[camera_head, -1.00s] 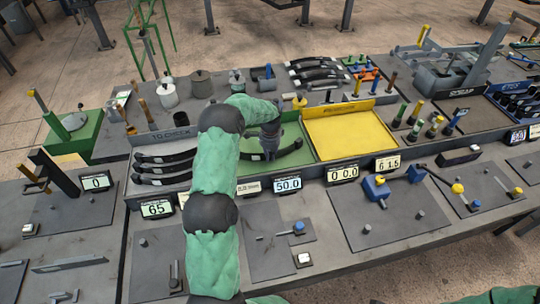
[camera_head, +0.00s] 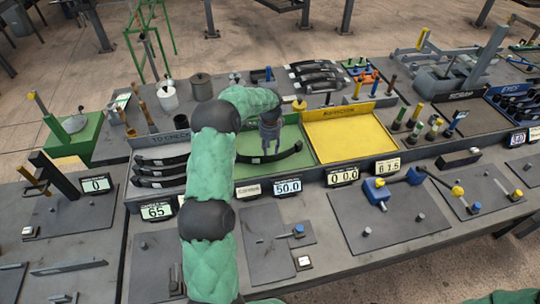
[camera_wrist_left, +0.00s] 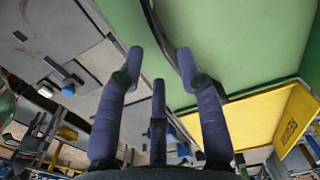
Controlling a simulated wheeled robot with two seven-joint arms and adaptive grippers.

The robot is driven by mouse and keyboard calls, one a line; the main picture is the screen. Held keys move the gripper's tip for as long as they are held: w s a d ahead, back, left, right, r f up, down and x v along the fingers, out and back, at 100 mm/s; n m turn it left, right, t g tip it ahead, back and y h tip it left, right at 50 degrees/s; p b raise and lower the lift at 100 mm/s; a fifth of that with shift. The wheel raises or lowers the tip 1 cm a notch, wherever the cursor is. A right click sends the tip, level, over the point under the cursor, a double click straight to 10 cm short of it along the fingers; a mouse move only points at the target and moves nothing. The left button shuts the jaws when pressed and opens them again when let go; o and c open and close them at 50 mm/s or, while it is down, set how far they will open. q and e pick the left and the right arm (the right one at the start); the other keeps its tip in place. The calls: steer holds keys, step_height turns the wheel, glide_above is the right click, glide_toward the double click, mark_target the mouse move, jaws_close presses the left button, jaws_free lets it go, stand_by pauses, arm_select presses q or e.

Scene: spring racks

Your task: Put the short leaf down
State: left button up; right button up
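A dark curved leaf (camera_head: 287,154) lies in the green tray (camera_head: 304,159), along its front part. I take it to be the short leaf. The leaf (camera_wrist_left: 158,30) shows there as a dark strip beyond the fingertips, against the green tray floor. My right gripper is not in view.
A yellow tray (camera_head: 340,134) adjoins the green tray on the right. A grey tray (camera_head: 142,147) with several dark leaves is on the left. More leaves (camera_head: 312,75) lie behind. Number displays (camera_head: 287,187) line the front edge.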

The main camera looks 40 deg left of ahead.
arm_select(q)
steer(key=shift+r, duration=2.75)
